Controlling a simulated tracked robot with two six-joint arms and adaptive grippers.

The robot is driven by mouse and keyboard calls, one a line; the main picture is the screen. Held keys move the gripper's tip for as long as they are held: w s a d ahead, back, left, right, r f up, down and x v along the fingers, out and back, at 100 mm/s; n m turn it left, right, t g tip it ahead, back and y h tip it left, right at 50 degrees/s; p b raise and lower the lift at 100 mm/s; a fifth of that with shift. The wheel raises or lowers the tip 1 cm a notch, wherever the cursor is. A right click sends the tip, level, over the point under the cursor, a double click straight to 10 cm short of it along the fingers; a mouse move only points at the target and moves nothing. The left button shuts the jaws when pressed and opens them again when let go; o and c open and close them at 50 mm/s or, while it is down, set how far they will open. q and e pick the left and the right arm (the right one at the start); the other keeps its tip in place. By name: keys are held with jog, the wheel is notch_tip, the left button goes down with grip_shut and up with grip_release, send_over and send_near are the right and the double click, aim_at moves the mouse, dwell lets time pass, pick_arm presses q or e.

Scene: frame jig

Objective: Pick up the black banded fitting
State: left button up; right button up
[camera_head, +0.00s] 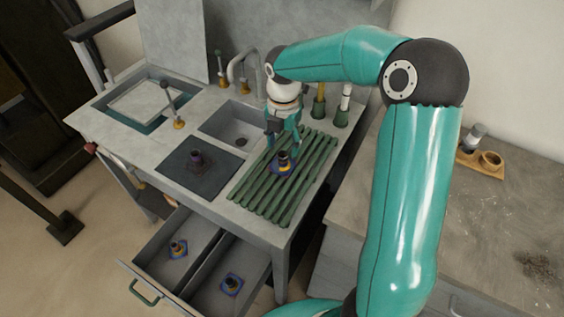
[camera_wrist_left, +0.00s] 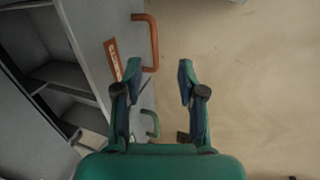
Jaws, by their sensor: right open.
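A black fitting with a yellow-orange band and blue base (camera_head: 283,160) stands on the green slatted rack (camera_head: 262,193) in the head view. My right gripper (camera_head: 284,147) is just above and around its top, fingers open; whether they touch it cannot be told. Similar dark fittings with blue bases stand in the open drawer, one in the left compartment (camera_head: 177,249) and one in the right (camera_head: 231,285). My left gripper (camera_wrist_left: 158,72) shows in the left wrist view, open and empty, over the floor beside a grey cabinet.
A purple-dark fitting (camera_head: 197,159) stands on the dark mat (camera_head: 183,178). A sink (camera_head: 225,131), a tap (camera_head: 240,65) and green-based fittings (camera_head: 341,115) are behind. The open drawer (camera_head: 138,272) juts out in front. A side counter (camera_head: 493,220) is at right.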

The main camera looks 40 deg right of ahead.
aim_at(283, 155)
jog(key=f, duration=0.5)
jog(key=shift+s+a+f, duration=0.1)
jog(key=shift+s+a, duration=0.05)
jog(key=shift+a, duration=0.1)
grip_shut()
